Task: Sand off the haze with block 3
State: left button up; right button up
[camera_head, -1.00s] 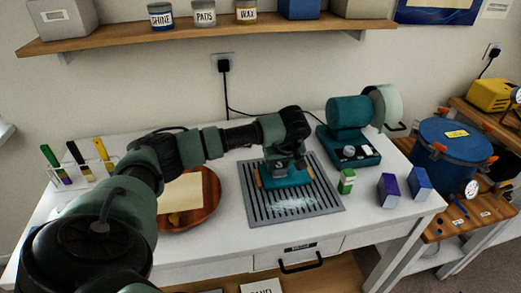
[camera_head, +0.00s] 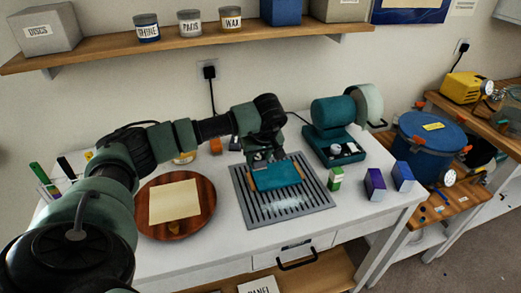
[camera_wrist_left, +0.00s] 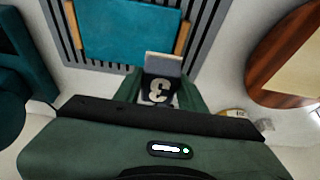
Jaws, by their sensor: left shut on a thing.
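My left gripper (camera_head: 263,162) is shut on block 3 (camera_wrist_left: 160,90), a small dark block with a white "3" and a grey pad. The wrist view shows the block just off one long edge of the teal panel (camera_wrist_left: 130,30); contact is unclear. In the head view the teal panel (camera_head: 275,175), with orange-brown side strips, lies on the slatted grey grate (camera_head: 241,196). The gripper is at the panel's back edge and hides part of it. Whitish dust (camera_head: 289,203) lies on the grate in front of the panel. Haze on the panel cannot be made out.
A round wooden board (camera_head: 207,219) with a cream sheet (camera_head: 174,201) is left of the grate. Green (camera_head: 336,179), purple (camera_head: 375,184) and blue (camera_head: 403,176) boxes stand to its right. A teal buffing machine (camera_head: 333,138) is behind right. My arm crosses above the table's left side.

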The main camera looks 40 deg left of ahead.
pick_arm(q)
jog(key=shift+r+p, duration=0.7)
jog(key=shift+r, duration=0.65)
